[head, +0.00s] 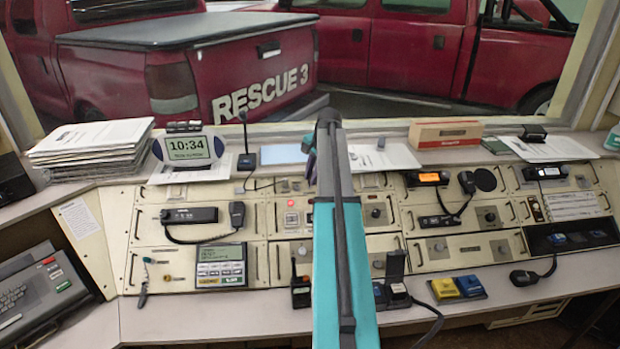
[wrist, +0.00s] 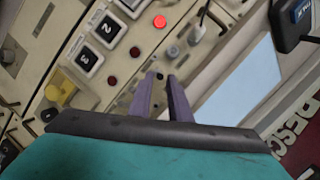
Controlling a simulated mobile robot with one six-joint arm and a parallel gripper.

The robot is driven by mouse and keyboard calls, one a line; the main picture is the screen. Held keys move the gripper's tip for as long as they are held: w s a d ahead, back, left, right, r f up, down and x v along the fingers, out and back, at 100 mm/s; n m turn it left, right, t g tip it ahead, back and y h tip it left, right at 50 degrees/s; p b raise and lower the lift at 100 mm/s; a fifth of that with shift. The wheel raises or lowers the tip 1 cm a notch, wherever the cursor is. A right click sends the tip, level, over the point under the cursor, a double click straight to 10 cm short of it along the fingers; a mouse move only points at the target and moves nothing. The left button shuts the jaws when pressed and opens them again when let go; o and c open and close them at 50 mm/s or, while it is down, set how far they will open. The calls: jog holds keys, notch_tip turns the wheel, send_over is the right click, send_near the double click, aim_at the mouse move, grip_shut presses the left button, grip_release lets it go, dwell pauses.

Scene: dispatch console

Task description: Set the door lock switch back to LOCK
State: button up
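My gripper (wrist: 161,76) has two purple fingers, parted by a narrow gap, over the cream console panel. A small dark spot (wrist: 160,75) shows between the fingertips; I cannot tell whether it is the door lock switch or whether the fingers touch it. A lit red lamp (wrist: 159,21) is beyond the tips, also visible in the head view (head: 291,203). Two unlit dark red lamps (wrist: 134,52) (wrist: 113,80) lie to the left of it. No LOCK lettering is readable. In the head view my teal arm hides part of the panel and most of my gripper (head: 311,165).
Numbered black-and-white switches (wrist: 106,28) and a yellow part (wrist: 62,86) sit on the panel. A desk microphone (head: 246,160), a clock (head: 188,148) and a cardboard box (head: 445,134) stand on the shelf. Handsets, including one on the right (head: 525,277), and cords lie around the console.

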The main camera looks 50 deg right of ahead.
jog(key=shift+x, duration=1.05)
grip_shut()
